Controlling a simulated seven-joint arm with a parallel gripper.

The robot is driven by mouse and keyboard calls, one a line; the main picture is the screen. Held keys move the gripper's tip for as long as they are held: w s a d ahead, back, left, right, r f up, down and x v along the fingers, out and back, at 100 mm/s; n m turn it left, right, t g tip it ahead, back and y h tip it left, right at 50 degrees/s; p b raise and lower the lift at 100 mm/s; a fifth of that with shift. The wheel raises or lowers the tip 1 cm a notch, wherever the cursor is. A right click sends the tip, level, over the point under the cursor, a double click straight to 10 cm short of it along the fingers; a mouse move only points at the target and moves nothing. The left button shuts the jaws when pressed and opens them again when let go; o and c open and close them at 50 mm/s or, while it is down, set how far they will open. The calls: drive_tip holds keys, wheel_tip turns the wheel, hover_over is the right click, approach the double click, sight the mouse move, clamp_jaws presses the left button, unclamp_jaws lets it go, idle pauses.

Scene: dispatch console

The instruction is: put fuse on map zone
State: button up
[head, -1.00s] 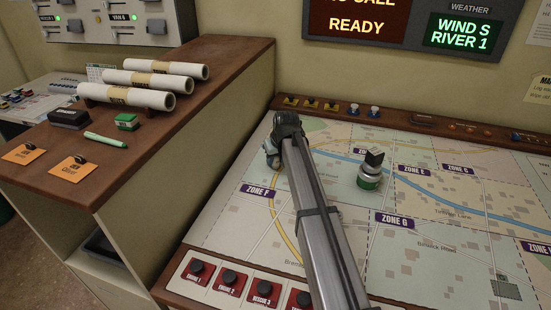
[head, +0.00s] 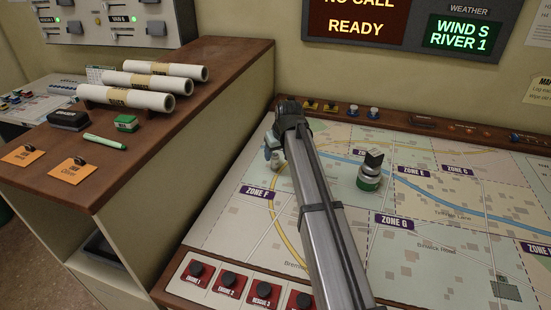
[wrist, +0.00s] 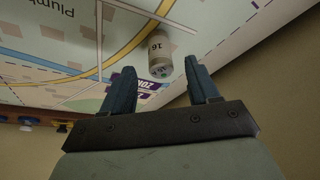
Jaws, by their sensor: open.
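A pale cylindrical fuse (wrist: 160,50) marked 16 is on the map (wrist: 60,30), close to a yellow road and a purple zone label (wrist: 150,84). In the wrist view it shows just beyond and between the fingertips of my gripper (wrist: 158,74), with a gap on both sides. My gripper is open and empty. In the head view my gripper (head: 271,146) is over the left part of the map, beyond the ZONE F label (head: 257,191). The fuse is small and partly hidden there by the gripper and arm.
A raised wooden counter (head: 200,75) with rolled maps (head: 130,97) stands at left. The map's right side is open.

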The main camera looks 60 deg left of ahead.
drive_tip(key=v, duration=0.7)
drive_tip(key=shift+r, duration=0.1)
idle(0.4)
